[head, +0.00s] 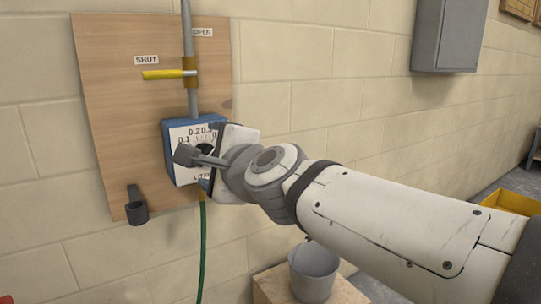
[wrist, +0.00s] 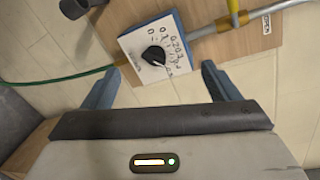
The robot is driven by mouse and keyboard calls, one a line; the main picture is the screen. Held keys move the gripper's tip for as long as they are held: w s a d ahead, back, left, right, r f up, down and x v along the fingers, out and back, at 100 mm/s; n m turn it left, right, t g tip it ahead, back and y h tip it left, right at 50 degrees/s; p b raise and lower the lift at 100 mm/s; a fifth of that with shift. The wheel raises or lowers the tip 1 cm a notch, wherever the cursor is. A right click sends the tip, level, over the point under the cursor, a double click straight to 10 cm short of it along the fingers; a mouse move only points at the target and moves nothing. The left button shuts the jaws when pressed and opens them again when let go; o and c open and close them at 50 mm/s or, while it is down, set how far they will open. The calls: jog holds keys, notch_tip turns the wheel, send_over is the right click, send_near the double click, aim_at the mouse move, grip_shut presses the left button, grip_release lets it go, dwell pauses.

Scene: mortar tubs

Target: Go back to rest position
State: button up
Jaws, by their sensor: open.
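My gripper (head: 210,155) is in front of the blue dial box (head: 168,140) on the wooden board, partly covering its white scale in the head view. In the wrist view my gripper (wrist: 161,70) is open, its two blue-grey fingers apart with nothing between them. The dial box (wrist: 128,45) lies beyond the fingertips there, with a black knob (wrist: 154,55) on its numbered face. I cannot tell the exact gap between fingers and box. My arm reaches in from the lower right.
A yellow valve handle (head: 165,74) points left, towards the SHUT label (head: 147,59). A green hose (head: 202,245) hangs below the box. A dark cup-shaped holder (head: 137,207) is on the board. A grey bucket (head: 314,275) stands on a wooden block (head: 268,287). A grey cabinet (head: 448,35) hangs upper right.

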jog(key=s+d+f+n+g+h+p, duration=0.3)
jog(key=s+d+f+n+p, duration=0.1)
jog(key=d, duration=0.4)
jog(key=s+d+f+n+g+h+p, duration=0.3)
jog(key=s+d+f+n+g+p, duration=0.1)
jog(key=s+d+n+p, duration=0.1)
jog(key=s+d+f+n+g+h+p, duration=0.3)
jog(key=s+d+f+n+p, duration=0.1)
jog(key=d, duration=0.8)
jog(key=s+n+p, duration=0.1)
jog(key=n+p, duration=0.1)
jog(key=p, duration=0.1)
jog(key=shift+g, duration=0.4)
jog(key=shift+w, duration=0.1)
